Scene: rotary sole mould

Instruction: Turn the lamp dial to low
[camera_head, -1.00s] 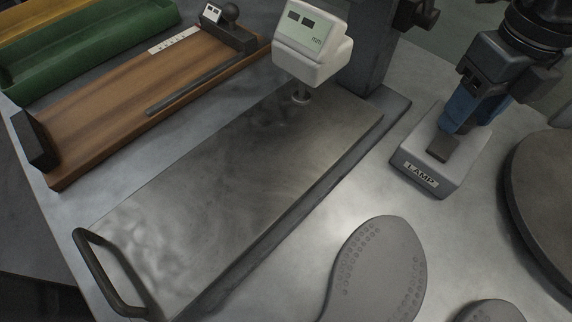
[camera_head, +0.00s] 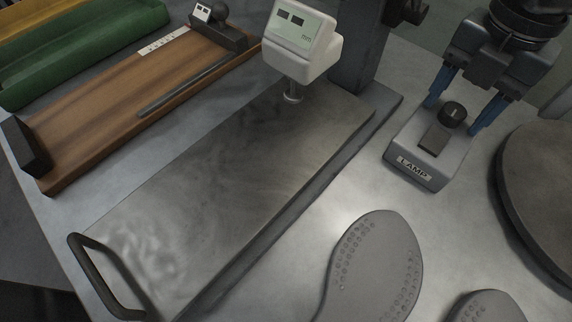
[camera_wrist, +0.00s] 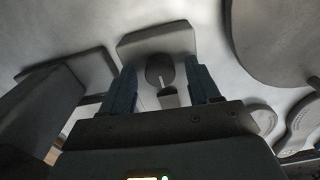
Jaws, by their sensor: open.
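The lamp box (camera_head: 458,158) is a small grey box with a white LAMP label (camera_head: 414,168) on its front. Its round black dial (camera_head: 453,113) stands up at the back of the top, behind a dark flat block (camera_head: 436,138). My gripper (camera_head: 456,114) is open above the box, one blue finger on each side of the dial. In the wrist view the dial (camera_wrist: 158,68) shows between the two spread fingers, with gaps on both sides. A pale line shows by the dial, but I cannot read its setting.
A metal plate (camera_head: 230,180) with a handle and a white display unit (camera_head: 302,40) lies left of the lamp box. A round grey disc (camera_head: 535,185) is close on the right. A grey sole shape (camera_head: 375,265) lies in front, with bare table between.

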